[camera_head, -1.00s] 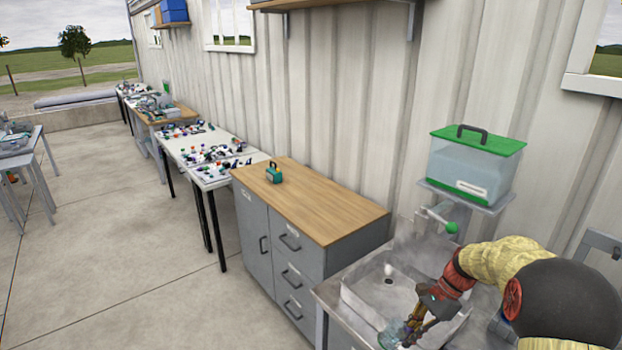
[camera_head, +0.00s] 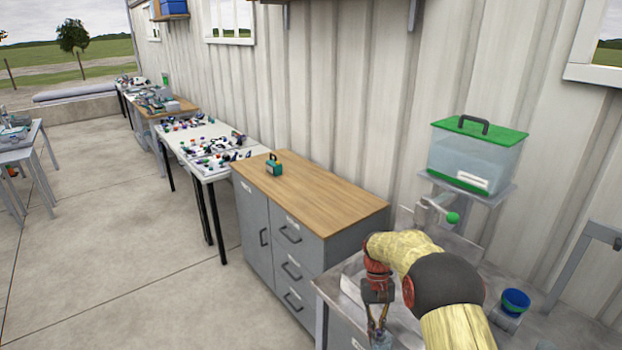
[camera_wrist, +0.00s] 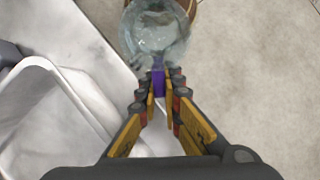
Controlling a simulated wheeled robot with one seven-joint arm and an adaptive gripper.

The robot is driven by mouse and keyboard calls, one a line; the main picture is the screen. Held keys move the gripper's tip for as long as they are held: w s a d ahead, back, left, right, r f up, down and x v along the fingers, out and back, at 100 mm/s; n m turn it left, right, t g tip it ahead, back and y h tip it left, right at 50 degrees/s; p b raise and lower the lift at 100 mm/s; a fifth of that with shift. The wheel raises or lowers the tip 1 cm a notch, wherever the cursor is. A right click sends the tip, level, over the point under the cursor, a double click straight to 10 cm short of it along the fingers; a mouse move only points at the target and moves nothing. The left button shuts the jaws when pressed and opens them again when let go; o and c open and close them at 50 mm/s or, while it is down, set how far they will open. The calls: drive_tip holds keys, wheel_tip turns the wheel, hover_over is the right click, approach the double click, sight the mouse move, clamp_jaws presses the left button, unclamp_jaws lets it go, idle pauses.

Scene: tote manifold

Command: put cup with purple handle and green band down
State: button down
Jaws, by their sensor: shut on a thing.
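The cup is clear and glassy with a purple handle (camera_wrist: 158,82). In the wrist view its round body (camera_wrist: 155,35) lies just beyond my fingertips. My gripper (camera_wrist: 160,90) is shut on the purple handle. I cannot make out a green band. In the head view my gripper (camera_head: 377,325) points down near the front of the metal sink counter, and the cup (camera_head: 381,341) shows at the bottom edge, partly cut off. In the wrist view the cup is seen over the counter edge and the concrete floor, and a brown rounded thing partly shows behind it.
The sink basin (camera_wrist: 40,100) lies left in the wrist view. A wood-topped cabinet (camera_head: 330,205) bears a small teal case (camera_head: 274,167). A green-lidded clear tank (camera_head: 474,158) stands behind the tap. A blue and green cup (camera_head: 515,302) stands right of my arm. Open floor lies left.

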drive_tip(key=s+f, duration=0.1)
drive_tip(key=s, duration=0.1)
drive_tip(key=s+f, duration=0.2)
drive_tip(key=shift+s+f, duration=0.1)
drive_tip(key=shift+s, duration=0.15)
